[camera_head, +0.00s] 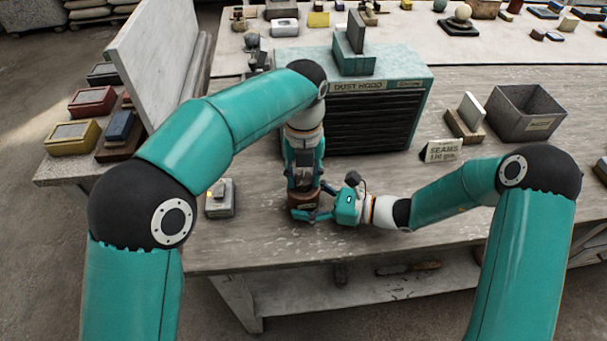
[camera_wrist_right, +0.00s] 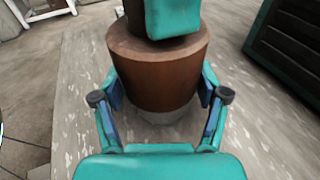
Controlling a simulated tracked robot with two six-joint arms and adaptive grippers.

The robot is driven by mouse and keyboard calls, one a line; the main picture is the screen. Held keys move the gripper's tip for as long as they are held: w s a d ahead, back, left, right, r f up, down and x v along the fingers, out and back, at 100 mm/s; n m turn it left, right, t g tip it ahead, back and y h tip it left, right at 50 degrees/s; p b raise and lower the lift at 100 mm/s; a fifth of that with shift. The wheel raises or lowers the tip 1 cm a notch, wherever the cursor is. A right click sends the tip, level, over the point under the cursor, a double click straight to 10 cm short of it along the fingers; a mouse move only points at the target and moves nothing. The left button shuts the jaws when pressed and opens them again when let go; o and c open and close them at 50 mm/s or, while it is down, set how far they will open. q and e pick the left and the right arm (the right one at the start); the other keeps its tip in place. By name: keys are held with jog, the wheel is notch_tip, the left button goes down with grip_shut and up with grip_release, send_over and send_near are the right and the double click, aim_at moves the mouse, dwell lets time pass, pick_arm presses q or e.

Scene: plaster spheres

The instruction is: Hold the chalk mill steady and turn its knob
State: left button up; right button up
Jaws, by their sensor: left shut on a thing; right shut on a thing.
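The chalk mill (camera_head: 303,201) stands on the bench in front of the teal dust hood. In the right wrist view the mill (camera_wrist_right: 158,78) is a brown cylinder with a pale lower part. My right gripper (camera_head: 312,212) comes in low from the right and is shut on the mill's body, one finger on each side, as the right wrist view also shows. My left gripper (camera_head: 304,184) reaches down from above and is shut at the mill's top. The knob is hidden by that gripper. The mill looks upright.
The dust hood (camera_head: 375,110) stands close behind my grippers. A small grey block with a lit lamp (camera_head: 220,199) sits left of the mill. A "SEAMS" sign (camera_head: 442,150) and a grey bin (camera_head: 525,112) are to the right. The bench front is clear.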

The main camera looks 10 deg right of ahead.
aim_at(303, 177)
pick_arm(q)
jog(key=shift+m, duration=0.5)
jog(key=o, duration=1.1)
jog(key=shift+o, duration=0.2)
notch_tip(303, 177, up, 12)
jog(key=shift+w, duration=0.1)
pick_arm(e)
jog(key=o, duration=1.2)
